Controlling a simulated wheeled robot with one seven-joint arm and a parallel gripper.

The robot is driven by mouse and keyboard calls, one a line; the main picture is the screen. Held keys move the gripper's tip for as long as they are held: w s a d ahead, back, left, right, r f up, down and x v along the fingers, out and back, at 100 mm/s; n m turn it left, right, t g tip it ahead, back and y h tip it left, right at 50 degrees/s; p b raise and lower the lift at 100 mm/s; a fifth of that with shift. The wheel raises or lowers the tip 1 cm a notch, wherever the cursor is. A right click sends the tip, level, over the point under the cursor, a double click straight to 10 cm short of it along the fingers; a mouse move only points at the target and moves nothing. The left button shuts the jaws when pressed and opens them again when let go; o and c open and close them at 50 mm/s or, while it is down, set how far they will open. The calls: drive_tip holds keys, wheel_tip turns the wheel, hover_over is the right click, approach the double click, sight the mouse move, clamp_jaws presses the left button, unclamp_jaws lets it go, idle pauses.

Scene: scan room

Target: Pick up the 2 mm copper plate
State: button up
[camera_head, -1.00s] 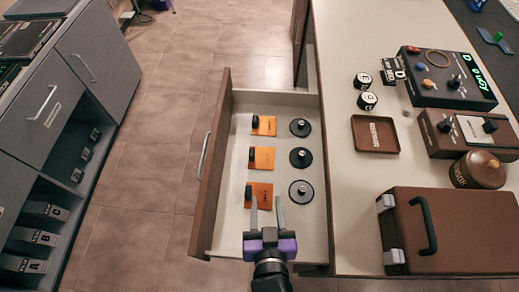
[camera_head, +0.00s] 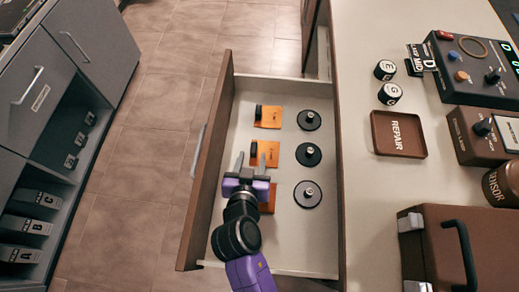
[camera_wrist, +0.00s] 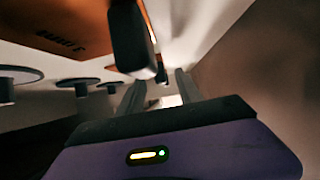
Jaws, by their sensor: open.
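Several details are small, but three copper-orange plates with black grips lie in a column in the open drawer (camera_head: 297,232): the far plate (camera_head: 271,116), the middle plate (camera_head: 273,149) and the near plate (camera_head: 271,195). Their thickness markings are not legible, so I cannot tell which is 2 mm. My gripper (camera_head: 252,160) is open and empty, over the drawer's left side. Its fingertips overlap the middle plate in the picture, and it covers most of the near plate. In the wrist view, an orange plate (camera_wrist: 55,28) and a black grip (camera_wrist: 129,38) appear close above the fingers.
Three dark discs with metal knobs (camera_head: 308,194) stand right of the plates. The drawer's wooden front (camera_head: 205,165) rises at the left. The countertop at the right holds a REPAIR tray (camera_head: 398,134), a brown case (camera_head: 450,250) and control boxes (camera_head: 478,70).

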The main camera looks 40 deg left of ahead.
sight(253, 152)
drive_tip(key=shift+r+x, duration=0.15)
drive_tip(key=shift+x, duration=1.05)
drive_tip(key=shift+r+x, duration=0.2)
drive_tip(key=shift+x, duration=0.95)
drive_tip(key=shift+w, duration=0.2)
clamp_jaws()
